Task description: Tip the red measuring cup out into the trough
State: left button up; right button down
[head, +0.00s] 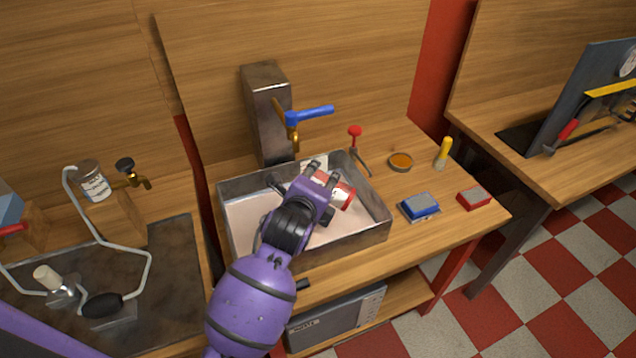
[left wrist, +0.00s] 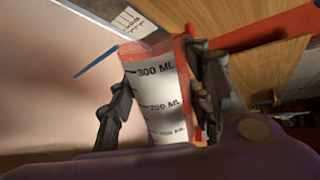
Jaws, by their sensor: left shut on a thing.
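The red measuring cup (head: 345,194), with a white scale label, is held over the trough (head: 350,247), an open grey metal basin with a pale inside. In the head view the cup looks tilted well over, its red end toward the right. My left gripper (head: 321,176) is shut on it. In the left wrist view the cup (left wrist: 157,92) sits between the two fingers, with the 300 ML mark toward its far end. I cannot see any contents or pouring. The gripper hides part of the cup in the head view. My right gripper is out of view.
A tap with a blue lever (head: 310,115) stands at the trough's back.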

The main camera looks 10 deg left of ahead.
pick_arm(q)
jog(key=shift+a+f+n+h, duration=0.2)
jog(key=shift+f+n+h, duration=0.25)
jog(key=shift+n+h, duration=0.05)
dwell(3.9)
jog(key=shift+a, duration=0.1)
jog(key=shift+w+a+f+n+g+h, duration=0.1)
jog(key=shift+a+f+n+g+h, duration=0.15)
jog(key=shift+n+h, duration=0.2)
jog(key=shift+d+r, duration=0.1)
dwell(1.0)
dwell(0.8)
jog(key=shift+a+r+n+h, duration=0.25)
jog(key=shift+a+n+h, duration=0.1)
jog(key=shift+n, duration=0.2)
jog(key=shift+d, duration=0.1)
jog(key=shift+d+m+y, duration=0.5)
jog(key=shift+m+y, duration=0.4)
jog(key=shift+m, duration=0.2)
